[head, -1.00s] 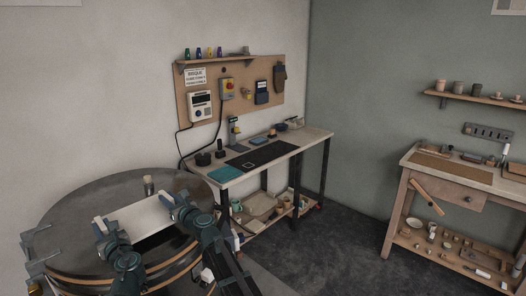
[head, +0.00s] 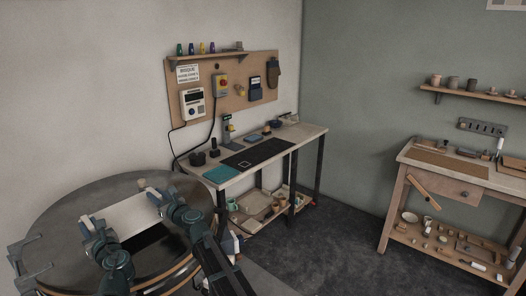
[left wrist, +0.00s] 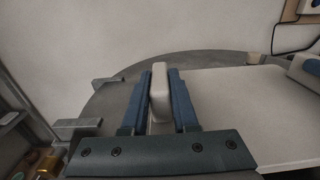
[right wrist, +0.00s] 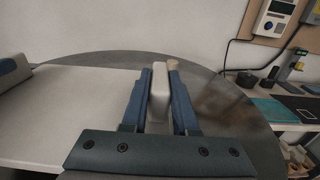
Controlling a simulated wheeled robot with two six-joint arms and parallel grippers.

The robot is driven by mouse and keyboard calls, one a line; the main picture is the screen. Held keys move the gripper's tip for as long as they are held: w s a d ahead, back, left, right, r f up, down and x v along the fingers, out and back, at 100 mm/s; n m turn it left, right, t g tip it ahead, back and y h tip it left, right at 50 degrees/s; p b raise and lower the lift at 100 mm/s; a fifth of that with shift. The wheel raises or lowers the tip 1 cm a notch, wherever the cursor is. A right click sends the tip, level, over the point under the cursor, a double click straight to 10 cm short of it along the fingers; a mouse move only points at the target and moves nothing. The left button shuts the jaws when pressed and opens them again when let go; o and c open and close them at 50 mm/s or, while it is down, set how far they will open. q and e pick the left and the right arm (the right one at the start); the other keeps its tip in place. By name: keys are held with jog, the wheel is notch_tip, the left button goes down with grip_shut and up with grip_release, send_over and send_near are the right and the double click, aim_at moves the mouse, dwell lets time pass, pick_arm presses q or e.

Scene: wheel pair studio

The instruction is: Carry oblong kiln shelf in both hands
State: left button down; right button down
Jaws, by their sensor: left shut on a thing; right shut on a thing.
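The oblong kiln shelf (head: 128,216) is a pale flat slab with an upright grip block at each end. It is held roughly level over the round dark kiln top (head: 60,206). My left gripper (head: 91,227) is shut on the left end block (left wrist: 159,92). My right gripper (head: 163,199) is shut on the right end block (right wrist: 159,90). The slab also shows between the grippers in the left wrist view (left wrist: 230,105) and the right wrist view (right wrist: 75,110). The exact gap between slab and kiln is hard to tell.
A small cork-like peg (head: 142,184) stands behind the shelf. Metal brackets (left wrist: 76,127) sit on the kiln's left rim. A narrow workbench (head: 290,139) with a teal mat (head: 221,173) stands to the right. A wooden table (head: 463,172) stands farther right, with dark open floor (head: 330,235) between.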

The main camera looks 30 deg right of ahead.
pick_arm(q)
jog(key=shift+f+b, duration=0.3)
jog(key=shift+b, duration=0.05)
pick_arm(e)
jog(key=shift+f, duration=0.35)
